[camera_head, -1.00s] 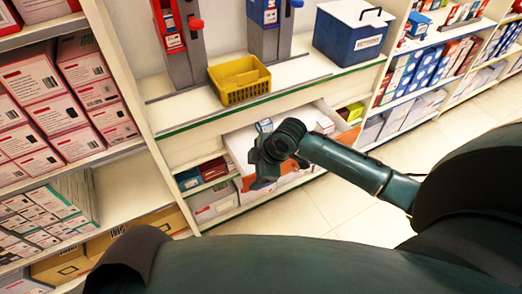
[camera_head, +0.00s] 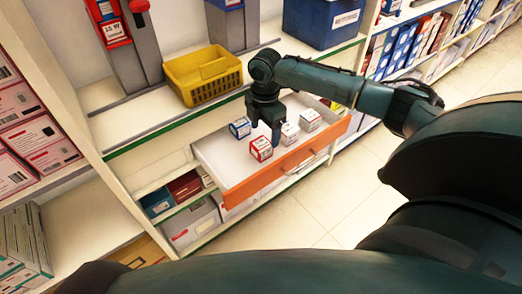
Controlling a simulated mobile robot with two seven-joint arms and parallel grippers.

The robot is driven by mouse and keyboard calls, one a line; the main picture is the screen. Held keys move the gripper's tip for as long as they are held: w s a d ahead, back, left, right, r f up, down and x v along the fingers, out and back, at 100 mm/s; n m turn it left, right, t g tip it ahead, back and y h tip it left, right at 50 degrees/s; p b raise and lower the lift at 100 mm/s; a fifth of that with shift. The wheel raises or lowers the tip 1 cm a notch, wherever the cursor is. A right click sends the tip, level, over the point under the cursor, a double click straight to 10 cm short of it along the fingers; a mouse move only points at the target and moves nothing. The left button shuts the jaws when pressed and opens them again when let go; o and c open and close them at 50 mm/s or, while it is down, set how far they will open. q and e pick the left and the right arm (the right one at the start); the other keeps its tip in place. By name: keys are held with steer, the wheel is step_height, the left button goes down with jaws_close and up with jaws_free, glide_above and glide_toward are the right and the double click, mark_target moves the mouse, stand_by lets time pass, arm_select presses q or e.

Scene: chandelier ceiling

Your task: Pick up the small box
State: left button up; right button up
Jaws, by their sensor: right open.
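Several small boxes sit in an open white drawer with an orange front (camera_head: 245,194). A red-and-white small box (camera_head: 261,150) is nearest the drawer front. A blue-and-white small box (camera_head: 240,128) is behind it to the left. Two pale small boxes, one (camera_head: 289,134) and another (camera_head: 310,119), are to the right. My right gripper (camera_head: 267,124) points down over the drawer, open and empty, between the blue box and the nearer pale box and just behind the red one. Whether it touches a box I cannot tell. My left gripper is out of view.
A yellow basket (camera_head: 203,76) and a blue case (camera_head: 322,20) stand on the counter above the drawer. Shelves with boxed goods are at left and far right. Tiled floor (camera_head: 345,205) in front of the drawer is free.

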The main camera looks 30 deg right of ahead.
mark_target(261, 143)
steer(key=f, duration=0.1)
steer(key=f+b, duration=0.1)
steer(key=f, duration=0.1)
steer(key=a+f, duration=0.1)
steer(key=f, duration=0.1)
steer(key=shift+w+f, duration=0.1)
steer(key=shift+f, duration=0.45)
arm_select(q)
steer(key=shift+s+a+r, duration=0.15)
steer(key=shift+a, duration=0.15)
arm_select(e)
steer(key=shift+c, duration=0.3)
steer(key=c, duration=0.6)
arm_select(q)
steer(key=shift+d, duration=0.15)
arm_select(e)
steer(key=c, duration=0.4)
steer(key=shift+r, duration=0.1)
